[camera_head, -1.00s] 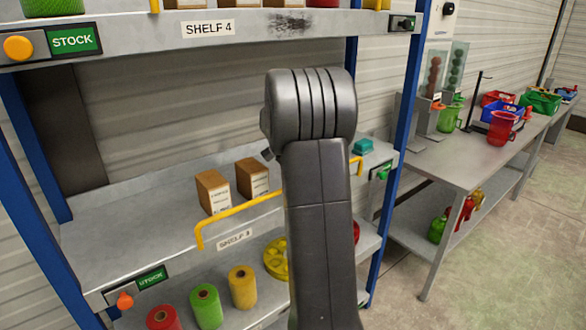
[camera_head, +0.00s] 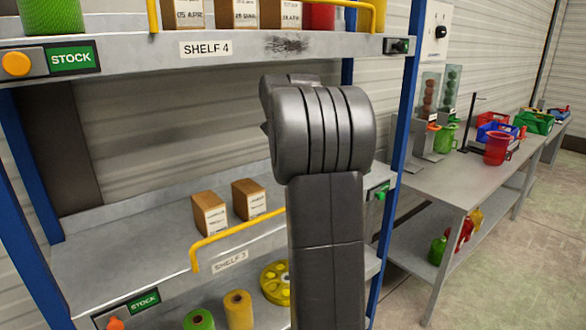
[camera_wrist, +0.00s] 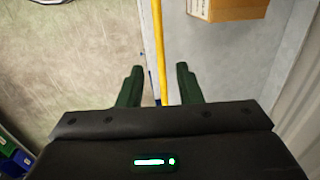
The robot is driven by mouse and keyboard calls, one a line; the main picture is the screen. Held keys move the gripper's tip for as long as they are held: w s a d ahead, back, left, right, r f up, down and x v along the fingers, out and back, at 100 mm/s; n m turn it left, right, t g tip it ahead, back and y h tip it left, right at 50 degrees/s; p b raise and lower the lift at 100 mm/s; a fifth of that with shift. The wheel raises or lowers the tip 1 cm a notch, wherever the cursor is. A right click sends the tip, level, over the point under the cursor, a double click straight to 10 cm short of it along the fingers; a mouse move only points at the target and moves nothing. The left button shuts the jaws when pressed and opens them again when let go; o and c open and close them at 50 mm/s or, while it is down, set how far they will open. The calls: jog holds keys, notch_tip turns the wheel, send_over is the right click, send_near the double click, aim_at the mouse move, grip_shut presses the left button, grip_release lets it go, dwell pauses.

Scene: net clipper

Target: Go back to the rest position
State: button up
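My gripper (camera_wrist: 158,87) shows in the wrist view with its two dark green fingers spread apart and nothing between them. Beyond the fingers, the yellow rail (camera_wrist: 158,40) of a shelf and the shelf's grey edge pass below. In the head view my dark grey arm stands upright in front of the shelving, and the gripper itself is hidden there. The lower shelf (camera_head: 120,262), labelled SHELF 3, holds two cardboard boxes, one at the left (camera_head: 209,213) and one at the right (camera_head: 248,199).
Shelf 4 (camera_head: 230,48) spans the top, with boxes and a green roll (camera_head: 52,16). A yellow rail (camera_head: 235,240) guards shelf 3. Yellow and green rolls sit below. A workbench (camera_head: 440,185) with colored bins and a red jug (camera_head: 497,149) stands right. The floor at far right is clear.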

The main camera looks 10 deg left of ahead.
jog(key=f, duration=0.4)
jog(key=w+a+f+p, duration=0.1)
jog(key=f, duration=0.4)
jog(key=a+f+p, duration=0.1)
jog(key=f, duration=0.3)
jog(key=shift+w+f, duration=0.25)
jog(key=shift+w, duration=0.05)
jog(key=shift+d, duration=0.1)
